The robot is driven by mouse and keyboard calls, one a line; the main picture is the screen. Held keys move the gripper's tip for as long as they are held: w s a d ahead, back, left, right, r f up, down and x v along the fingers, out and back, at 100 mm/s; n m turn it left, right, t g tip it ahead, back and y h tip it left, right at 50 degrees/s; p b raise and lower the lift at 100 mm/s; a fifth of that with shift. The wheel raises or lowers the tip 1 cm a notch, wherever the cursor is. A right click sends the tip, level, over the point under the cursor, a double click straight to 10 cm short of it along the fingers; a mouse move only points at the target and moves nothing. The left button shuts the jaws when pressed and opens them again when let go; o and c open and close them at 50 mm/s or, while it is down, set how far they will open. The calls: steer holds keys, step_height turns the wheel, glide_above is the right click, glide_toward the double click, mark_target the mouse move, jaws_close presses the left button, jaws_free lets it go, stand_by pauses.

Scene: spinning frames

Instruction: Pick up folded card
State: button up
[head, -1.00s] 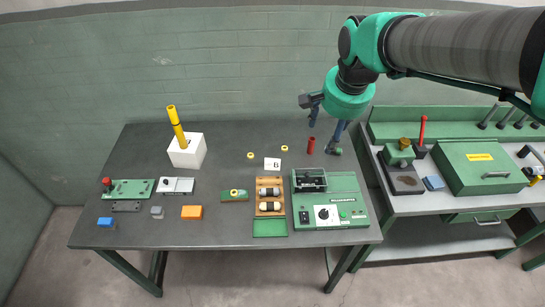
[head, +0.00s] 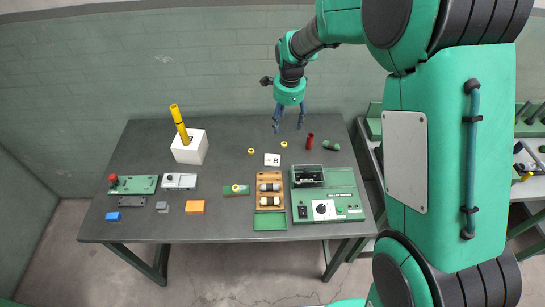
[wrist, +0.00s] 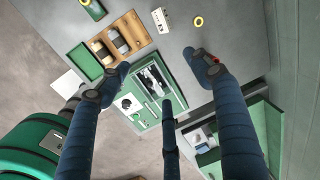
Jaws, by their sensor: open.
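The folded card (head: 272,160) is small and white with a black letter B. It stands on the dark table, behind the wooden tray. It also shows in the wrist view (wrist: 162,20) near the top. My gripper (head: 288,127) hangs fingers-down in the air toward the back of the table, a little right of and beyond the card. In the wrist view my gripper (wrist: 158,75) has its blue fingers spread apart with nothing between them. The card lies outside the fingers.
Two yellow rings (head: 251,152) lie near the card. A red cylinder (head: 310,141) and a dark green one (head: 331,145) are to the right. A wooden tray (head: 260,187) and a green machine (head: 347,187) are in front.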

steer(key=w+a+f+m+p, duration=0.1)
steer(key=w+a+f+m, duration=0.1)
steer(key=f, duration=0.4)
steer(key=w+a+f+m+g+p, duration=0.1)
steer(key=w+a+f+m, duration=0.1)
steer(key=f, duration=0.5)
steer(key=shift+w+a, duration=0.55)
steer(key=shift+w, duration=0.2)
glide_above(272, 158)
steer(key=shift+f+p, duration=0.4)
steer(key=shift+f, duration=3.9)
steer(key=shift+f, duration=0.1)
steer(key=shift+f+p, duration=0.4)
steer(key=shift+f, duration=2.1)
steer(key=c, duration=0.8)
